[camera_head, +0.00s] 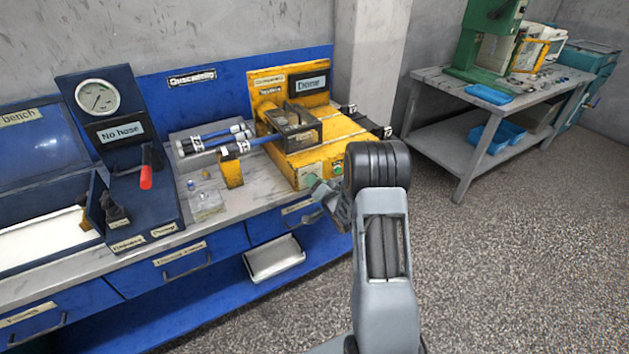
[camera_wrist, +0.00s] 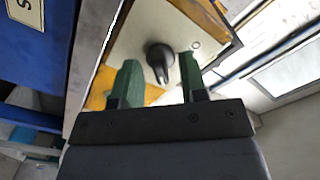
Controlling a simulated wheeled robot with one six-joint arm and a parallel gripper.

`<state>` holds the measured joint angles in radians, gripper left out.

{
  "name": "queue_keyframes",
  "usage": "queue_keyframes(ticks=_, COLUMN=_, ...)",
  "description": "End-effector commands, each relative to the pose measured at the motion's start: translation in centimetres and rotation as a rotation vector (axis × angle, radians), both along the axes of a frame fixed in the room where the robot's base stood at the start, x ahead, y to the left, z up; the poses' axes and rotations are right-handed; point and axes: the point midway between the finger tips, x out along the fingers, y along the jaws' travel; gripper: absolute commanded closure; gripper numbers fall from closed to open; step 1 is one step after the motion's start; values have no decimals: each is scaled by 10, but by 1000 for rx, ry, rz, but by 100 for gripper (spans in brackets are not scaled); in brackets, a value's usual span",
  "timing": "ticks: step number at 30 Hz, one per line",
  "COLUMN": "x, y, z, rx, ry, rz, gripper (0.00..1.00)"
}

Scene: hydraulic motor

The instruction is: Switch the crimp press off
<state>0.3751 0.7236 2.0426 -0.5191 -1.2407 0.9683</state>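The crimp press (camera_head: 345,132) is a yellow machine on the bench top. A sign on it reads "Done". Its front has a pale panel (camera_head: 307,176) and a green button (camera_head: 338,168). In the wrist view a black rotary knob (camera_wrist: 160,60) stands on a cream plate (camera_wrist: 125,45) with a yellow surround. My gripper (camera_head: 322,190) is at the front of the press in the head view. In the wrist view my gripper (camera_wrist: 159,72) is open, with its green fingers on either side of the knob. I cannot tell whether they touch it.
Hoses (camera_head: 215,138) lie on the bench beside the press. A gauge stand (camera_head: 110,120) reading "No hose" with a red-handled lever (camera_head: 146,175) is at left. A metal tray (camera_head: 273,258) sits below the bench top. A grey side table (camera_head: 470,115) stands at right; the floor before it is clear.

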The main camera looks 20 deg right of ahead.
Motion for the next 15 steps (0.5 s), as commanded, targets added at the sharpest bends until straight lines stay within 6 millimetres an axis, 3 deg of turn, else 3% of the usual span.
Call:
queue_keyframes(ticks=14, x=9, y=2, z=0, rx=0, ry=-1, rz=1, gripper=61)
queue_keyframes(ticks=15, x=9, y=2, z=0, rx=0, ry=-1, rz=1, gripper=64)
